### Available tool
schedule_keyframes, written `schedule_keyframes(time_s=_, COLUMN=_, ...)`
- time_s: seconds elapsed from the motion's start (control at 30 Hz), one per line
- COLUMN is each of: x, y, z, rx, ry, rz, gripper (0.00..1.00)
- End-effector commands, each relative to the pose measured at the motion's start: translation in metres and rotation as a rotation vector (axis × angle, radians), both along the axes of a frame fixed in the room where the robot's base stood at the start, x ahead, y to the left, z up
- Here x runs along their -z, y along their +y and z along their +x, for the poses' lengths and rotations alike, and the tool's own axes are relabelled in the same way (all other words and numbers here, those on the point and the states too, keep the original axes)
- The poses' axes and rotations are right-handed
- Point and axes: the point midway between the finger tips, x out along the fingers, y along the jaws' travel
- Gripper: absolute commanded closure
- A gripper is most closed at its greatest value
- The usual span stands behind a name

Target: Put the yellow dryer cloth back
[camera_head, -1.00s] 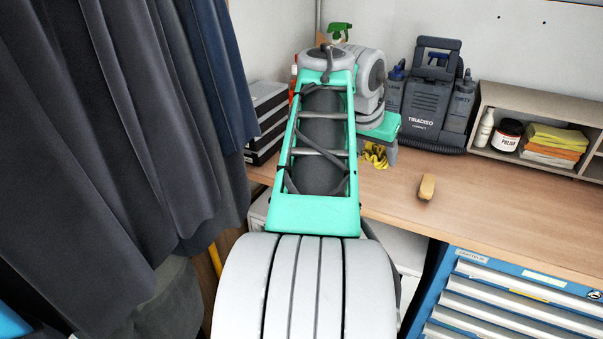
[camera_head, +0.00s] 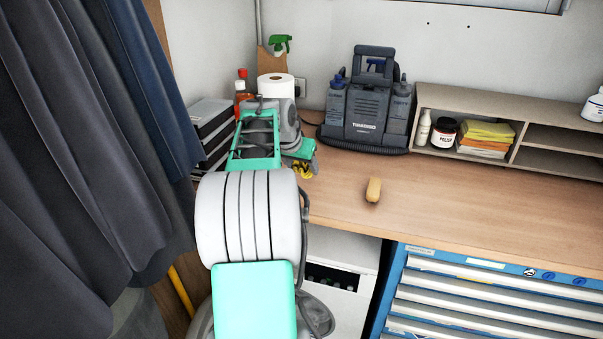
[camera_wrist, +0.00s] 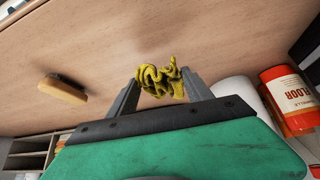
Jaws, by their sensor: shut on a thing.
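The yellow dryer cloth (camera_wrist: 160,80) is a crumpled yellow bundle with dark folds. In the wrist view it sits between the two grey fingers of my gripper (camera_wrist: 157,92), which is shut on it. In the head view the cloth (camera_head: 303,170) shows just below the green and grey end of my arm, over the back left of the workbench. My gripper's fingers are mostly hidden there. I cannot tell whether the cloth touches the bench top. Folded yellow and orange cloths (camera_head: 488,133) lie stacked in the left compartment of the wooden shelf (camera_head: 515,156).
A dark TIRADISO machine (camera_head: 366,115) stands right of my gripper. A tan brush-like block (camera_head: 374,190) lies on the workbench (camera_head: 450,205). A white bottle (camera_head: 423,128) and a jar (camera_head: 443,132) stand left of the cloth stack. A paper roll (camera_head: 276,86) and bottles stand behind my arm.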

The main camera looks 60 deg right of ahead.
Motion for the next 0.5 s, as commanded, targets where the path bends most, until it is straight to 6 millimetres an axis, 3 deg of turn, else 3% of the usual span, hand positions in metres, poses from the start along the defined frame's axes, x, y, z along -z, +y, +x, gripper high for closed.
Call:
schedule_keyframes(time_s=0.2, x=0.033, y=-0.003, z=0.002, rx=0.001, ry=0.001, rz=0.003, gripper=0.74)
schedule_keyframes(time_s=0.5, x=0.040, y=-0.004, z=0.002, rx=0.001, ry=0.000, rz=0.002, gripper=0.74)
